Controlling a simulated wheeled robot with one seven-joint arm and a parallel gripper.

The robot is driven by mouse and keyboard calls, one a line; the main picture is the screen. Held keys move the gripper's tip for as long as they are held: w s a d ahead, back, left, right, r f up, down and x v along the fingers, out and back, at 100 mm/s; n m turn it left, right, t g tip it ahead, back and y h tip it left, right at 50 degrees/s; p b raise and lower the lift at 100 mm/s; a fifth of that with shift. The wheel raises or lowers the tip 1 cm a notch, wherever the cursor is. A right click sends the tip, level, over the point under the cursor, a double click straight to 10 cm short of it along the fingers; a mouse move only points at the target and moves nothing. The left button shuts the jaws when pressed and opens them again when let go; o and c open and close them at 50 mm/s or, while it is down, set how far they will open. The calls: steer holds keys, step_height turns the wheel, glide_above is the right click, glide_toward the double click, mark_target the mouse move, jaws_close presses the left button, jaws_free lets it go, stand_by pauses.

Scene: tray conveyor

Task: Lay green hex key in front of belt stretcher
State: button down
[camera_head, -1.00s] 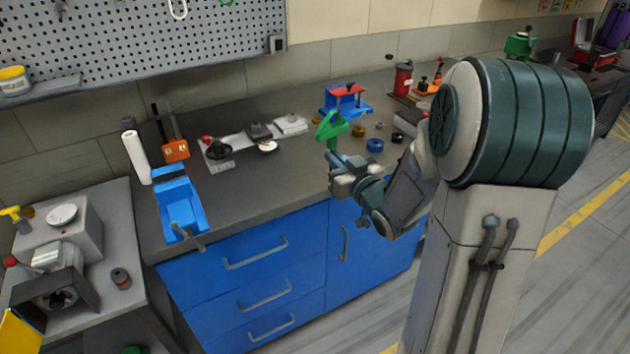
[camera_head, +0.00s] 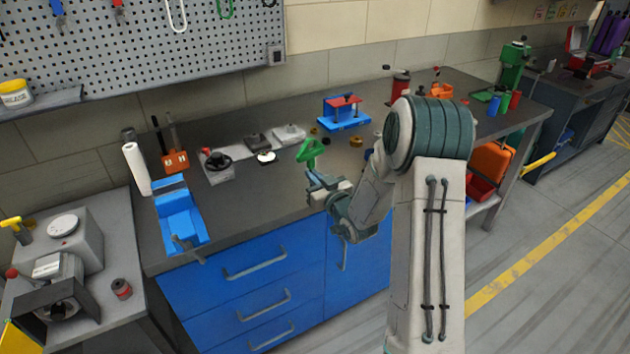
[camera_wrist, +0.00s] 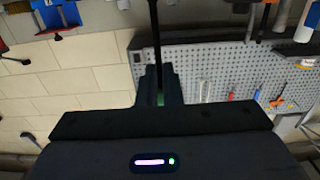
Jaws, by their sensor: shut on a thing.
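My gripper (camera_head: 314,178) is raised over the front part of the workbench, shut on the green hex key (camera_head: 309,150), which stands up above the fingers. In the wrist view, a hint of green (camera_wrist: 160,98) shows between the fingers, and a dark rod runs up from there; the rest is hidden by the gripper. A blue frame with a red crossbar (camera_head: 344,112), which looks like the belt stretcher, stands at the back of the bench, behind and to the right of the green key. The two are apart.
A blue vise-like tool (camera_head: 180,216) sits at the bench's left end, beside a white roll (camera_head: 136,168) and an orange holder (camera_head: 175,160). Grey devices (camera_head: 288,134) stand along the back. Small rings, one brownish (camera_head: 356,142), lie near the blue frame. Bare worktop (camera_head: 255,195) shows at front left.

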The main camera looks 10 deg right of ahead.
steer(key=shift+f, duration=0.85)
steer(key=shift+f, duration=0.15)
steer(key=c, duration=1.6)
jaws_free()
